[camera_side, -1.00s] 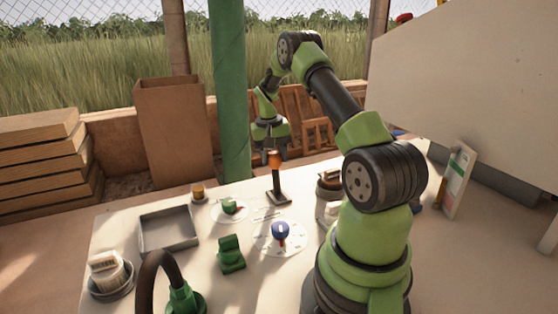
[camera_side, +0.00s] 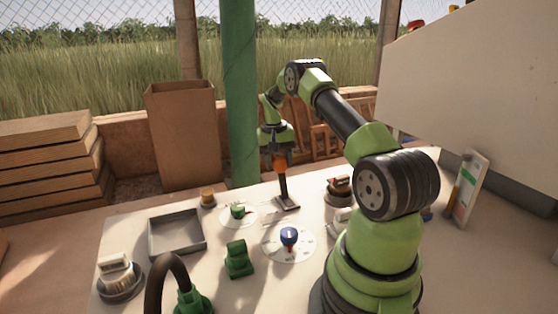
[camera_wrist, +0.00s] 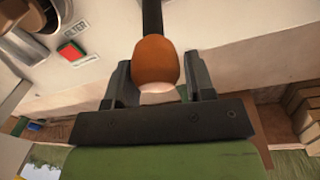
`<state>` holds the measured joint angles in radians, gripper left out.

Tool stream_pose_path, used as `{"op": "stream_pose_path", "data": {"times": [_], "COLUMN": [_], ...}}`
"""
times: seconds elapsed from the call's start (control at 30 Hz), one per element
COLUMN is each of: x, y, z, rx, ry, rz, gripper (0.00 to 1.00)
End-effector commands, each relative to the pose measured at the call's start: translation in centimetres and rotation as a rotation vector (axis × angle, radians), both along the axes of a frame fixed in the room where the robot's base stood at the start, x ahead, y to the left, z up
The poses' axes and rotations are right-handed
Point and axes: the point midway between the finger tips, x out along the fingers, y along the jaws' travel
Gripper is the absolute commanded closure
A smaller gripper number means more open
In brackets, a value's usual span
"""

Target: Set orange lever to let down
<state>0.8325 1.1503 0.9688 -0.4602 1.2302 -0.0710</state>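The orange lever has an orange knob (camera_side: 281,164) on a dark shaft (camera_side: 283,187) that rises from a grey base plate (camera_side: 286,204) toward the back of the table. The shaft stands close to upright in the side view. My gripper (camera_side: 278,155) points down over the knob from above. In the wrist view the knob (camera_wrist: 156,62) and its pale end sit between the two fingers of my gripper (camera_wrist: 158,72). The fingers look apart, one on each side of the knob, with narrow gaps; contact is hard to tell. Labels at the lever base are unreadable.
A grey tray (camera_side: 176,252) and a green block-like part (camera_side: 238,259) are to the left. A round container (camera_side: 337,205) stands close right of the lever.

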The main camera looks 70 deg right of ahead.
Motion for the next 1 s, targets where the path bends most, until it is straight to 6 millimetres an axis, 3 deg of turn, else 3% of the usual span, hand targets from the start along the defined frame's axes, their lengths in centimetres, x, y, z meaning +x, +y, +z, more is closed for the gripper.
{"op": "stream_pose_path", "data": {"times": [0.03, 0.1, 0.47, 0.8, 1.0], "x": [0.4, 0.3, 0.2, 0.9, 1.1], "y": [0.1, 0.1, 0.1, 0.4, 0.6], "z": [0.0, 0.0, 0.8, 7.2, 9.5], "rx": [-0.001, -0.001, -0.003, -0.005, -0.002], "ry": [-0.008, -0.007, -0.003, -0.006, -0.005], "rz": [0.008, 0.007, 0.002, 0.005, 0.005], "gripper": [0.43, 0.31, 0.31, 0.31, 0.31]}}
